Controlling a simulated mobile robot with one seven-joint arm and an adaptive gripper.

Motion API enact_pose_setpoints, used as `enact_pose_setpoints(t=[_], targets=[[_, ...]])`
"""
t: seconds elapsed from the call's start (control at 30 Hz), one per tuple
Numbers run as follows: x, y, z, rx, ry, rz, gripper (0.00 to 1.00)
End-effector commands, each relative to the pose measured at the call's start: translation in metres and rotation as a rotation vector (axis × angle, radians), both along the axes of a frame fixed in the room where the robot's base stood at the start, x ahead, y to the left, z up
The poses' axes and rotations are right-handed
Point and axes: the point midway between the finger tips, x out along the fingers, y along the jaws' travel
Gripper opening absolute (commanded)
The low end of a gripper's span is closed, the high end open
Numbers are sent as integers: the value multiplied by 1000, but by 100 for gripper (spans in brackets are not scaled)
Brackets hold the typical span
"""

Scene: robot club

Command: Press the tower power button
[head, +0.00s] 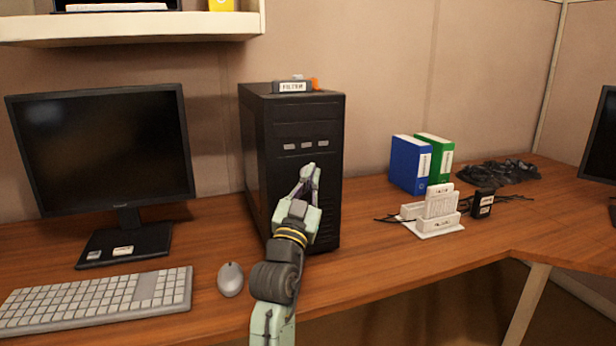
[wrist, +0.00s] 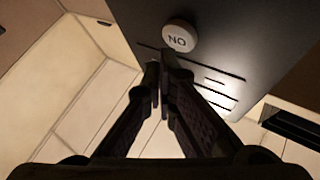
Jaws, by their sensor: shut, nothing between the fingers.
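The black computer tower (head: 262,150) stands upright on the desk, its front panel partly covered by my arm. My gripper (head: 309,170) is in front of that panel, fingers shut and empty, below a row of three small grey labels (head: 306,145). In the wrist view, a round pale button (wrist: 179,37) marked with letters that read "NO" from this angle sits on a dark panel with slots. My fingertips (wrist: 160,75) appear just below the button in that picture. I cannot tell whether they touch the panel. The button is not discernible in the head view.
A monitor (head: 105,145), keyboard (head: 95,303) and mouse (head: 230,279) are left of the tower. Blue (head: 408,164) and green (head: 438,155) binders and a white charging dock (head: 436,212) are to the right. A labelled item (head: 292,87) lies on the tower's top.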

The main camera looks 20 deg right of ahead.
Motion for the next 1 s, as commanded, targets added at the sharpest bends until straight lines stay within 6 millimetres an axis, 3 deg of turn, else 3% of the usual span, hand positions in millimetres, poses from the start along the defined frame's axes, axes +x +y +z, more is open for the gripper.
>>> enact_pose_setpoints(t=[1.0], targets=[[10,1,0,0,-1,0,0]])
